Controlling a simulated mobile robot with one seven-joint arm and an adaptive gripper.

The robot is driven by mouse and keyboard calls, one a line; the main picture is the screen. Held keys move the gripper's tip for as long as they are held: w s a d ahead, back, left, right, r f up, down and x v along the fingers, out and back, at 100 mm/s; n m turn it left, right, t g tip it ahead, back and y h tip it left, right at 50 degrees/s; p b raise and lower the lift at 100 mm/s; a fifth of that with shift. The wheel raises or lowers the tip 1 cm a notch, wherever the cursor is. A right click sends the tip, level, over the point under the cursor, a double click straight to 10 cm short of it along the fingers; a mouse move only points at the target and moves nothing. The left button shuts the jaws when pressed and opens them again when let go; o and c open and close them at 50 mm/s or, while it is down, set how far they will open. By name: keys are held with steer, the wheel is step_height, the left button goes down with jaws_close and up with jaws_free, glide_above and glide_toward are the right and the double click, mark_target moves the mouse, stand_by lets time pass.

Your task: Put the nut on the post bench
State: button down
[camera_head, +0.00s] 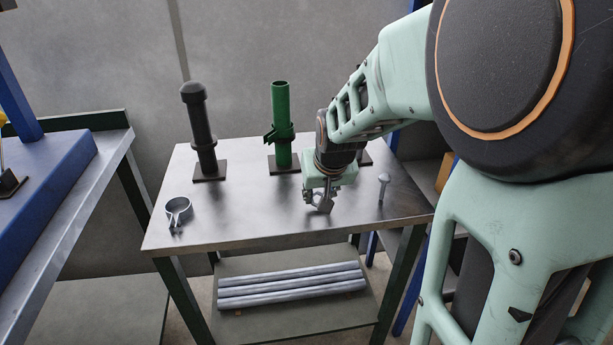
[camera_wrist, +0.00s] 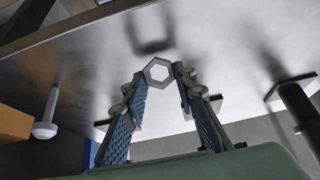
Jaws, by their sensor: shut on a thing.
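The nut is a grey metal hexagonal ring (camera_wrist: 147,75) with an open centre, held between the fingertips in the wrist view. It shows small and partly covered at the fingertips in the head view (camera_head: 325,206). My gripper (camera_head: 320,203) is shut on it, pointing down over the front right part of the post bench (camera_head: 240,224), a grey metal-topped table. It also shows in the wrist view (camera_wrist: 159,78). The nut is very low over the bench top; I cannot tell whether it touches.
A bolt (camera_head: 383,187) stands head up right of my gripper. A black post (camera_head: 200,125) and a green post (camera_head: 281,115) with a collar stand behind. A ring clamp (camera_head: 178,210) lies at left. The front middle is clear. Grey pipes (camera_head: 290,284) lie below.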

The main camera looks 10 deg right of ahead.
steer(key=shift+f, duration=0.15)
steer(key=c, duration=1.6)
jaws_free()
